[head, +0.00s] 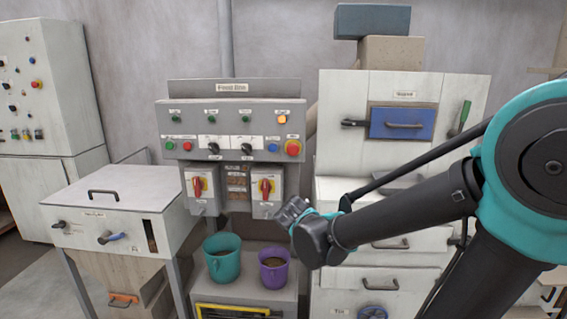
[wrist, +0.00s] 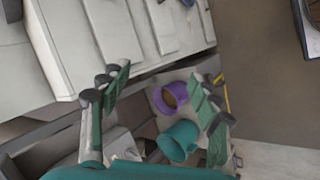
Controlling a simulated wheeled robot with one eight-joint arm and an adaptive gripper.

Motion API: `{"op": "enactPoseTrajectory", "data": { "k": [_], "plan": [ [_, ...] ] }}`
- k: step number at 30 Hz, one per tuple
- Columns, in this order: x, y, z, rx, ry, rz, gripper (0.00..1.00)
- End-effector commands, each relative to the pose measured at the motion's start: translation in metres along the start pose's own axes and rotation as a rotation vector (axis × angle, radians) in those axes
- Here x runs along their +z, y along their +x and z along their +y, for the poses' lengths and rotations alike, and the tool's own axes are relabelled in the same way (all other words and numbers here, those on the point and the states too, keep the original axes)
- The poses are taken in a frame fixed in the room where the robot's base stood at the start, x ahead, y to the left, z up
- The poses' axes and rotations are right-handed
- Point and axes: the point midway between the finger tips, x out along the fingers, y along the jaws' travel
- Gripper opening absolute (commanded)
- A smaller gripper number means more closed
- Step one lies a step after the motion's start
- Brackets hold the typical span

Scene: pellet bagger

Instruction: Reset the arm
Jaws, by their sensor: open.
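My arm reaches in from the right in the head view, in front of the white drawer cabinet (head: 380,290). Beyond the fingers stand a purple bucket (wrist: 173,97) and a teal bucket (wrist: 178,141).
A white hopper box (head: 110,205) stands at left. A blue-fronted drawer (head: 403,123) is at upper right. Bare floor (wrist: 262,90) shows right in the wrist view.

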Motion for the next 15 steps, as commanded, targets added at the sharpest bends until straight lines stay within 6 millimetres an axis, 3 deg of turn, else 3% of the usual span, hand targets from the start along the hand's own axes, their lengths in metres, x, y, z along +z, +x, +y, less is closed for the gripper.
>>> {"op": "enactPoseTrajectory", "data": {
  "k": [1, 6, 12, 15],
  "plan": [
    [0.023, 0.01, -0.004, -0.045, 0.081, -0.016, 0.62],
    [0.078, 0.029, -0.028, -0.194, 0.351, -0.041, 0.62],
    [0.123, 0.038, -0.059, -0.337, 0.67, -0.048, 0.62],
    [0.135, 0.039, -0.071, -0.385, 0.793, -0.043, 0.62]
  ]
}}
